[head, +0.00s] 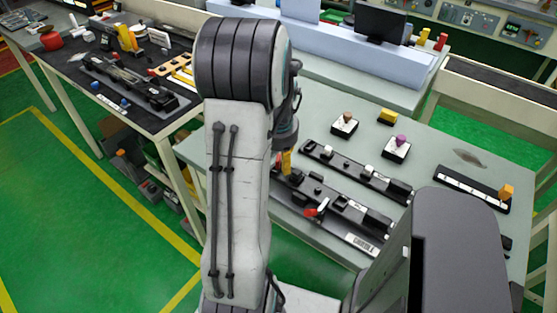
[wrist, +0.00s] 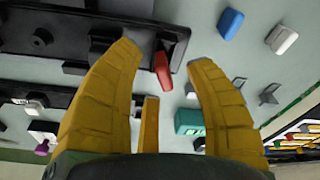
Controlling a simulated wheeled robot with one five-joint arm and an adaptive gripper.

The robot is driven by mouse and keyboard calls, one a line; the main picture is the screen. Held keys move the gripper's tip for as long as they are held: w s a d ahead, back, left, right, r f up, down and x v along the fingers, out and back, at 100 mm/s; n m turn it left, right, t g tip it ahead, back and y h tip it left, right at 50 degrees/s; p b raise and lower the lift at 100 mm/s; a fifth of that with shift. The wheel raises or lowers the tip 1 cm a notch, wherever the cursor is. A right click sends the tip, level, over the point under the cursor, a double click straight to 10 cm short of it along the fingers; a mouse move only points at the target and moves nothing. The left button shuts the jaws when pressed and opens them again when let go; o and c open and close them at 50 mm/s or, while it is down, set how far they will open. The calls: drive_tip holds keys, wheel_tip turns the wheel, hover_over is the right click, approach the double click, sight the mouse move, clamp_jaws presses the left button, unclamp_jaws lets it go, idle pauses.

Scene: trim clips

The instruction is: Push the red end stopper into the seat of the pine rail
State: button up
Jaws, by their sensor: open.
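A small red block (wrist: 163,70), which looks like the red end stopper, shows between my fingertips in the wrist view. It is at the edge of a long black rail (wrist: 100,28), close to the rail's end; I cannot tell whether it is seated or touching. My gripper (wrist: 165,57) has its yellow fingers spread on either side of it, with no contact visible. In the head view my gripper (head: 287,162) is over the left end of the near black rail (head: 345,215), mostly hidden by my arm. No pine marking is readable on any rail.
A second black rail (head: 355,172) lies behind the near one. A red piece (head: 311,212) sits on the near rail. Blue (wrist: 230,23), white (wrist: 281,39) and teal (wrist: 189,121) blocks lie beside my fingers. A purple knob (head: 401,139) stands farther back.

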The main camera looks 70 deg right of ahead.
drive_tip(key=shift+f, duration=0.25)
drive_tip(key=shift+o, duration=0.4)
drive_tip(key=c, duration=1)
drive_tip(key=shift+c, duration=0.2)
drive_tip(key=shift+r, duration=0.1)
clamp_jaws()
